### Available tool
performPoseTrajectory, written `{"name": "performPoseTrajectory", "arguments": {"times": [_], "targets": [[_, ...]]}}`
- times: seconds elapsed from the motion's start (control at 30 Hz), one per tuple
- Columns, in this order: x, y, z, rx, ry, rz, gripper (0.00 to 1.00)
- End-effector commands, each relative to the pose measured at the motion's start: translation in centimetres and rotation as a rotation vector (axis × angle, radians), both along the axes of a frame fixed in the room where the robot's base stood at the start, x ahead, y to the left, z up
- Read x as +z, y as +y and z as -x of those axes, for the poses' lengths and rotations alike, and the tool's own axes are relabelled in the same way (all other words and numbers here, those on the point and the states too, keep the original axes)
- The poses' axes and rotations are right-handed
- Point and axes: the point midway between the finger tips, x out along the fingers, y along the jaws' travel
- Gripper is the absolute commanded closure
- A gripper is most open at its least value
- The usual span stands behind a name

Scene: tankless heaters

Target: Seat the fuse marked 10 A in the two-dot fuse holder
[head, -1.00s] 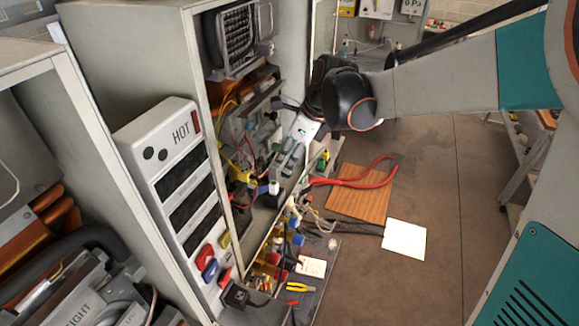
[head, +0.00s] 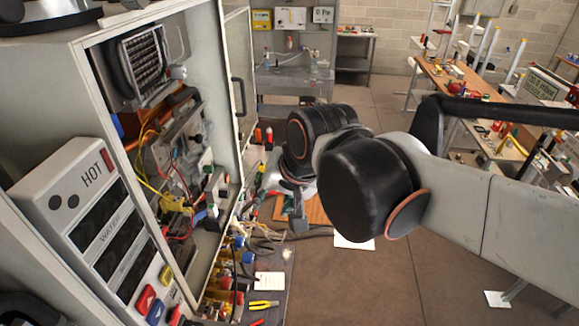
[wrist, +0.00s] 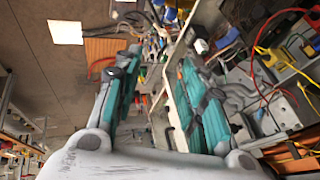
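My gripper (head: 292,205) hangs just outside the open heater cabinet (head: 120,45), to the right of its opening. It also shows in the wrist view (wrist: 160,62), its two teal-and-grey fingers spread apart with nothing visible held between them. Inside the cabinet are yellow and red wires (head: 148,185) and a small black block with a white top (head: 212,211). I cannot make out a 10 A marking or a two-dot marking, so neither the fuse nor its holder can be told apart from the other small parts.
A panel marked HOT (head: 95,215) stands at the cabinet's left front. Below the opening is a crowded strip of coloured parts and cables, with yellow pliers (head: 263,304) and a white card (head: 269,284). The brown floor (head: 350,285) at right is mostly clear.

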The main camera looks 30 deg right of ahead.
Motion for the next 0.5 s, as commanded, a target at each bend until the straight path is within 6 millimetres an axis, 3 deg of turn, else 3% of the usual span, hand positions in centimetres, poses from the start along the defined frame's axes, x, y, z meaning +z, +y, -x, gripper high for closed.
{"name": "performPoseTrajectory", "arguments": {"times": [0.03, 0.2, 0.5], "targets": [[-0.3, -0.4, 1.3, 0.079, -0.024, 0.062, 0.62], [-1.1, -1.4, 3.9, 0.313, -0.087, 0.257, 0.62], [-1.6, -1.9, 5.1, 0.457, -0.12, 0.381, 0.62]]}}
